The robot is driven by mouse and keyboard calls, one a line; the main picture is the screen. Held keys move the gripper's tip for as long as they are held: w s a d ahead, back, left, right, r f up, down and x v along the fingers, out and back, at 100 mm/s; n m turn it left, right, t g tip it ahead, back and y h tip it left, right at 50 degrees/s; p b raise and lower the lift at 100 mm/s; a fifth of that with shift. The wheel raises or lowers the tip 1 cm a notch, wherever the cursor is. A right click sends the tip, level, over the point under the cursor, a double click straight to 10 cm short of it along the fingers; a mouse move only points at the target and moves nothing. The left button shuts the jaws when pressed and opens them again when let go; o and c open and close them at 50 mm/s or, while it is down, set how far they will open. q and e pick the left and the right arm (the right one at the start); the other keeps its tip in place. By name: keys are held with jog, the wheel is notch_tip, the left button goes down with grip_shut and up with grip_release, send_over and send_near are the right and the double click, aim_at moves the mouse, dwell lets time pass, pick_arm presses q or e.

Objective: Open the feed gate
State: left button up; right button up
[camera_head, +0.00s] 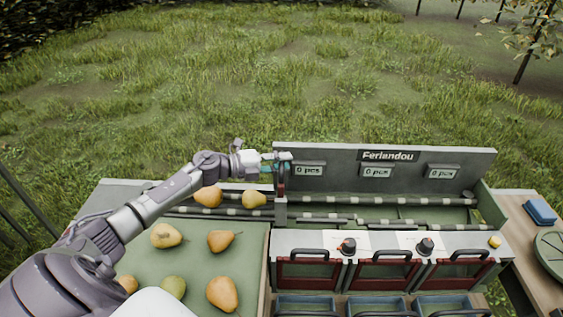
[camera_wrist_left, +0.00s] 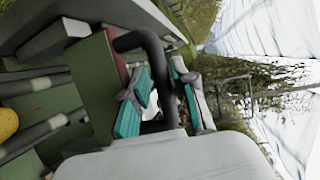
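The feed gate (camera_head: 281,188) stands at the left end of the roller lanes in the head view, a narrow upright panel with a dark red part. In the left wrist view its green panel (camera_wrist_left: 92,80) carries a dark bent handle (camera_wrist_left: 160,75). My left gripper (camera_head: 279,160) is at the top of the gate. In the left wrist view its teal-padded fingers (camera_wrist_left: 160,102) stand apart on either side of the handle, with a gap showing. Whether a pad touches the handle is hard to tell. My right gripper is not in view.
Two pears (camera_head: 209,196) lie behind the gate on the rollers. Several more (camera_head: 221,241) lie on the green tray (camera_head: 200,262). The grey counter board (camera_head: 340,180) stands right of my gripper, its displays reading 0 pcs. Red-fronted bins (camera_head: 309,274) are in front.

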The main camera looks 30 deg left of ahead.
pick_arm(q)
jog(key=v, duration=1.2)
dwell(0.4)
